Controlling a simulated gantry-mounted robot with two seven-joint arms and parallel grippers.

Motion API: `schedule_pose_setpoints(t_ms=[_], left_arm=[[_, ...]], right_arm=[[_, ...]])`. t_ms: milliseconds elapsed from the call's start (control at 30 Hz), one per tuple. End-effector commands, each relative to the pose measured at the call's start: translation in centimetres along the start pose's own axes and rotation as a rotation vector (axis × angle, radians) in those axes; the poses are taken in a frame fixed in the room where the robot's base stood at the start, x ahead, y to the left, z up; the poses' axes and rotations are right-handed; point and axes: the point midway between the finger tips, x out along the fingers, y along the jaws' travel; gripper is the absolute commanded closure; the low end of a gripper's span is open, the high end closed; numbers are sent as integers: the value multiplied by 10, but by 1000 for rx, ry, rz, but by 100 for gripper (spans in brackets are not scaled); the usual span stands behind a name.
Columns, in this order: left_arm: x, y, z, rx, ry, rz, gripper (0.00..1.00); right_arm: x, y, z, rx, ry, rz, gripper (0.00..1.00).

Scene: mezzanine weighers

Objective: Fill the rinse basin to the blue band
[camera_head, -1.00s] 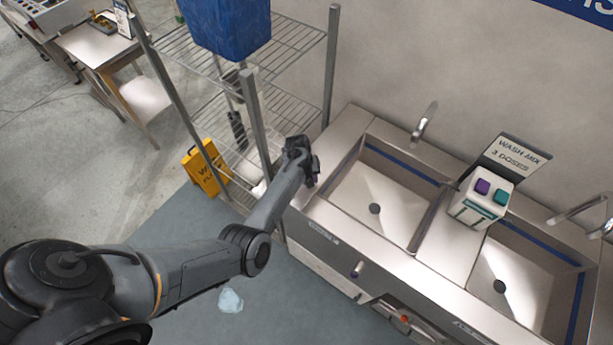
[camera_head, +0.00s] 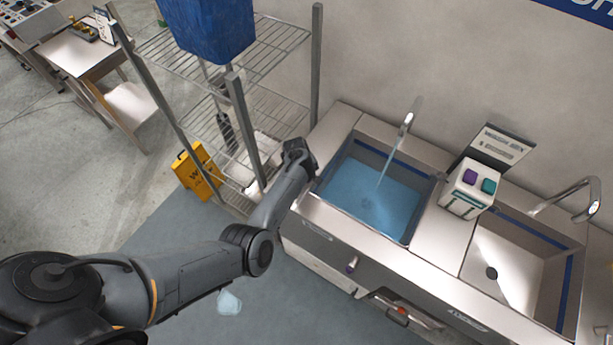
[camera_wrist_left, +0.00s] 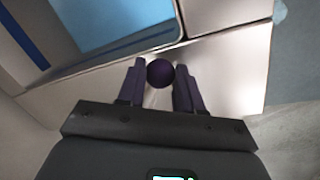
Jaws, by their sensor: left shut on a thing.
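The left sink basin (camera_head: 322,190) holds blue water (camera_head: 365,195), and a stream runs into it from its tap (camera_head: 409,118). A dark blue band shows on the basin's back wall just above the water; the exact gap is hard to tell. The front label is too small to read, so I cannot tell which basin is named rinse. My left gripper (camera_head: 306,160) is at the basin's left end. In the left wrist view my left gripper (camera_wrist_left: 159,88) is shut on a round dark purple knob (camera_wrist_left: 160,72) beside the filled basin. My right gripper is out of view.
The right basin (camera_head: 510,262) has no visible water and has its own blue band. A dispenser (camera_head: 468,190) with purple and teal buttons stands between the basins. A wire shelf (camera_head: 290,38) with a blue bin (camera_head: 208,28) and a yellow floor sign (camera_head: 196,170) are at left.

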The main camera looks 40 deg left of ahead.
Motion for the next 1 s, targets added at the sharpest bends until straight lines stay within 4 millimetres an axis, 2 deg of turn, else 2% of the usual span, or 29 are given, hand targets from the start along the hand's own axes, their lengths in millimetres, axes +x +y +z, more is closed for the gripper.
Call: schedule_pose_setpoints(t_ms=[67,100,267,667,767,1000], left_arm=[[1,0,0,2,1,0,100],[1,0,0,2,1,0,63],[1,-1,0,2,1,-1,40],[-6,0,-1,1,1,-1,40],[-16,0,-1,2,3,0,40],[-57,0,-1,3,3,0,40]], right_arm=[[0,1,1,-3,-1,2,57],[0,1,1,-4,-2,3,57],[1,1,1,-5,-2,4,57],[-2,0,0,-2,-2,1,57],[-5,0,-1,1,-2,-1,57],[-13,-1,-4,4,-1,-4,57]])
